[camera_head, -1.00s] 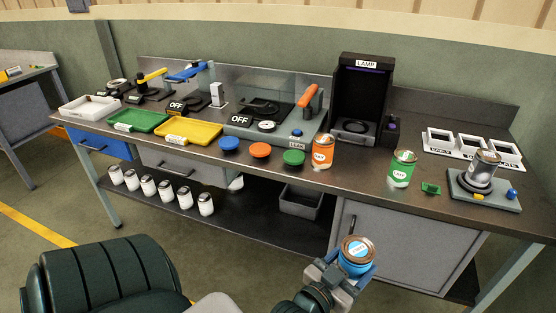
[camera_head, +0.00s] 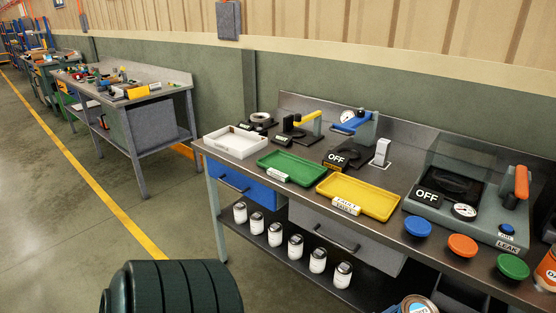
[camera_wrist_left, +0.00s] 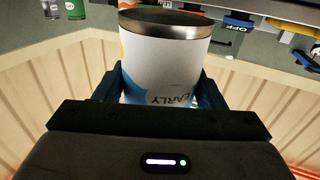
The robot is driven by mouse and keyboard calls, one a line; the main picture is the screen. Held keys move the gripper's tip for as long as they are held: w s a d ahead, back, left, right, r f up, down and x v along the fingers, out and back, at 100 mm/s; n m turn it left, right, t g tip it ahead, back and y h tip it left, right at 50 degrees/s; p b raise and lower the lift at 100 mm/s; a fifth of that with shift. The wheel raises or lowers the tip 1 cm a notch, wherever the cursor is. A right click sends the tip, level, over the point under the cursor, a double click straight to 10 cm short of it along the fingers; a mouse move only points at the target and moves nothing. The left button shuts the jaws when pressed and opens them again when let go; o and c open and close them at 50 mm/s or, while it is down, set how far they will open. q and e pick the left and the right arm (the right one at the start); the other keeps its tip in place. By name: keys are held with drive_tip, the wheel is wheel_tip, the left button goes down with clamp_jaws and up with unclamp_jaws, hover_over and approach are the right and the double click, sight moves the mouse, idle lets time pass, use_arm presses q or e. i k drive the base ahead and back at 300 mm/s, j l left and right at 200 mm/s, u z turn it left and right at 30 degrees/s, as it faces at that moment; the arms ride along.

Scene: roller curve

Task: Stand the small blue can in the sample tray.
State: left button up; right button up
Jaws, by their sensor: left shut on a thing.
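My left gripper (camera_wrist_left: 158,92) is shut around the can (camera_wrist_left: 172,62), one dark finger on each side. In the wrist view the can shows a metal rim and a white label reading "EARLY". In the head view only the top of the can (camera_head: 418,305) shows at the bottom edge, in front of the bench. A white tray (camera_head: 211,143), a green tray (camera_head: 291,168) and a yellow tray (camera_head: 357,197) lie in a row on the bench. My right gripper is not in view.
White jars (camera_head: 275,234) stand on the shelf below.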

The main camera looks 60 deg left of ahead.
sight(235, 141)
drive_tip(key=k+j, duration=0.1)
drive_tip(key=j, duration=0.5)
drive_tip(key=k+j+u, duration=0.1)
drive_tip(key=j, duration=0.5)
drive_tip(key=k+j, duration=0.15)
drive_tip(key=j, duration=0.45)
drive_tip(key=k+j+u, duration=0.1)
drive_tip(key=j, duration=0.5)
